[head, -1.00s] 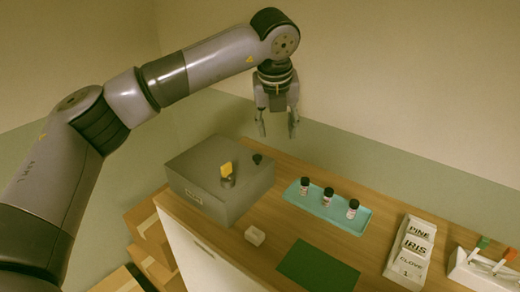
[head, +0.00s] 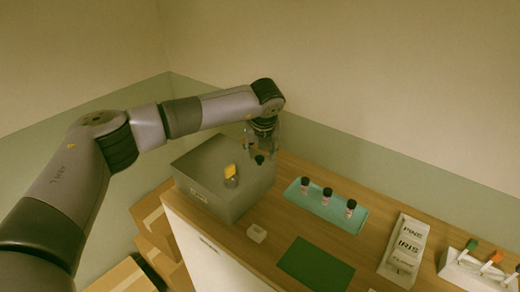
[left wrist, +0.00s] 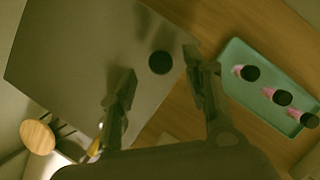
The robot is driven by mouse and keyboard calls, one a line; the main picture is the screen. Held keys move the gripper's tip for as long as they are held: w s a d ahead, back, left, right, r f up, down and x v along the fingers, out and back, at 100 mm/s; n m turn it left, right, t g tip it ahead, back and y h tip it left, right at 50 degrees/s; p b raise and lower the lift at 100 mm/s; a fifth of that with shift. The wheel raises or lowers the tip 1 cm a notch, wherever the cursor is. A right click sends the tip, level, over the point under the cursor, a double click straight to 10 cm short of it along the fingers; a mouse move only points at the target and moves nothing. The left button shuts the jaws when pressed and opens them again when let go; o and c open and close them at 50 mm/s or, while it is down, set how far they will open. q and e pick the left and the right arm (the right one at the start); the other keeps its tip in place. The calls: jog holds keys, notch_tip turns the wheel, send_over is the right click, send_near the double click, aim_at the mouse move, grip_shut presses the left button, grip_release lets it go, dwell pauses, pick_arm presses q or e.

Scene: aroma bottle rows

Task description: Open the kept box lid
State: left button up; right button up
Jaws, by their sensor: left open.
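The kept box is a grey box (head: 205,201) at the left end of the wooden counter, with its flat lid (head: 205,160) closed. A small black knob (head: 259,160) stands on the lid near its right corner. My left gripper (head: 261,150) is open and empty, pointing down just above the knob. In the left wrist view the round knob (left wrist: 160,62) shows between the spread fingertips (left wrist: 158,66), with the lid (left wrist: 90,40) below. Whether the fingers reach down beside the knob, I cannot tell. My right gripper is not in view.
A teal tray (head: 350,221) holds three dark-capped bottles. Cardboard boxes (head: 155,225) stand on the left.

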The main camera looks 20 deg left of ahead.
pick_arm(q)
jog(key=shift+x, duration=1.2)
jog(key=shift+c, duration=0.5)
grip_shut()
